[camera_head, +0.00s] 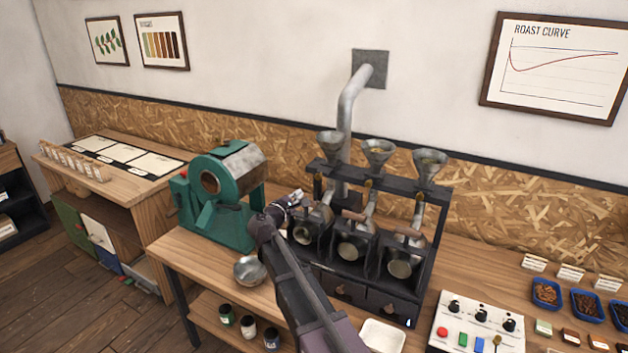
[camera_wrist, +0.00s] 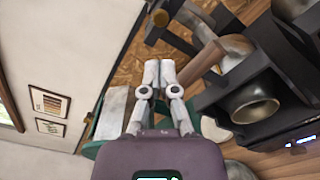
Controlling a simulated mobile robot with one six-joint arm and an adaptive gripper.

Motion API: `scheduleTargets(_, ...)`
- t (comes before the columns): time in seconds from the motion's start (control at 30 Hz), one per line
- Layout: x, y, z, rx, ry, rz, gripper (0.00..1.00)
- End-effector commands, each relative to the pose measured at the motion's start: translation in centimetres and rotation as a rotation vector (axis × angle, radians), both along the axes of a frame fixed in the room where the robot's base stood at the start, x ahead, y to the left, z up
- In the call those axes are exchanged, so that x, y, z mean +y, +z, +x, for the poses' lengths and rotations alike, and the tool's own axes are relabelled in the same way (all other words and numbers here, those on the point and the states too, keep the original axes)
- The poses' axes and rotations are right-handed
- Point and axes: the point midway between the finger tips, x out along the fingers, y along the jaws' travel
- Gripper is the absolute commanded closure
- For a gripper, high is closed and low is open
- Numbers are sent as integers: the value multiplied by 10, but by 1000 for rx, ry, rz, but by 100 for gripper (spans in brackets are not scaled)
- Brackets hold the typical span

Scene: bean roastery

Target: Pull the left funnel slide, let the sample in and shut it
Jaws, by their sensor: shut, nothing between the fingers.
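The left funnel (camera_head: 330,142) is a grey metal cone on the black frame of a three-drum roaster (camera_head: 350,250). A small brass knob (camera_head: 318,179) sits below it and looks like the end of its slide. A brass knob also shows in the wrist view (camera_wrist: 160,18), beyond my fingertips. My gripper (camera_head: 297,196) is at the left side of the frame, left of and slightly below the knob. In the wrist view its two fingers (camera_wrist: 158,70) are together and empty, apart from the knob. Whether the slide is in or out is unclear, and the sample inside is hard to make out.
A wooden drum handle (camera_wrist: 203,62) lies close right of my fingers. A green machine (camera_head: 225,190) stands left of the roaster, with a metal bowl (camera_head: 249,270) in front. A control panel (camera_head: 478,322) and white tray (camera_head: 383,335) are at right front.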

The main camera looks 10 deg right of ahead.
Motion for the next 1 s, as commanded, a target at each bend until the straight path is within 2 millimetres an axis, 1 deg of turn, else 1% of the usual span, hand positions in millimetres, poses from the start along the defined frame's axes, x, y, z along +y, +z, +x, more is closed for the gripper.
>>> scheduleTargets(0.4, 9, 5, -17, 354, 33, -468, 100)
scheduleTargets(0.6, 12, 6, -23, 492, 49, -654, 100)
scheduleTargets(0.8, 14, 7, -25, 559, 56, -746, 100)
scheduleTargets(1.0, 14, 6, -25, 569, 57, -759, 100)
